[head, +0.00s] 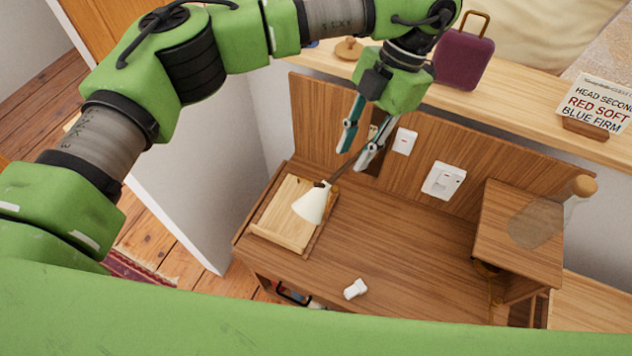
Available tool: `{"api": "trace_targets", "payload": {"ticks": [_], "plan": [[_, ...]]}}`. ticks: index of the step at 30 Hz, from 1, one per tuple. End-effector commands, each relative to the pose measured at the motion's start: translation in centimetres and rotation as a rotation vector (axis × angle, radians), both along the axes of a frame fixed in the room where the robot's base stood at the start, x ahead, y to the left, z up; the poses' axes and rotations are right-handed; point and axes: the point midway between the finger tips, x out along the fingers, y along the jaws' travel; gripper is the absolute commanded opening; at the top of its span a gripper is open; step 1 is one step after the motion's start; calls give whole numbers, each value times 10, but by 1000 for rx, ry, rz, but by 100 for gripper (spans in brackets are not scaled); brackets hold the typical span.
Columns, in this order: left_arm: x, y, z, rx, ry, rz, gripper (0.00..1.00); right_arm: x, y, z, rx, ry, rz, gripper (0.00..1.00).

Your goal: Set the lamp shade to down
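The lamp has a white cone shade (312,204) at the end of a thin dark arm (345,168) that runs up to the wooden back panel. The shade hangs over the right part of a light wooden board on the desk, its wide end facing down and slightly left. My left gripper (357,148) is above and right of the shade, close to the lamp arm. Its two fingers are apart with nothing seen between them. Whether a finger touches the lamp arm cannot be told. My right gripper is not in view.
The light wooden board (272,226) lies on the desk (400,255). A small white object (355,289) lies near the front edge. White wall plates (443,181) sit on the panel. A raised shelf with a clear bottle (540,222) stands right. A purple case (464,62) and sign (600,103) are on the ledge.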

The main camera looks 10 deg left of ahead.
Motion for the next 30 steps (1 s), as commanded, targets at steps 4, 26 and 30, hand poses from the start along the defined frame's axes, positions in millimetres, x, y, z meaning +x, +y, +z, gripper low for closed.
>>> {"api": "trace_targets", "payload": {"ticks": [4, 26, 30], "plan": [[12, 22, 13, 93, -40, 21, 25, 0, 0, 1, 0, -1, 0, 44], [-13, 65, -97, 95, -35, 20, 25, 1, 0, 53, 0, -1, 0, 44], [-15, 69, -109, 96, -37, 20, 25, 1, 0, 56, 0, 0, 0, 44]]}}
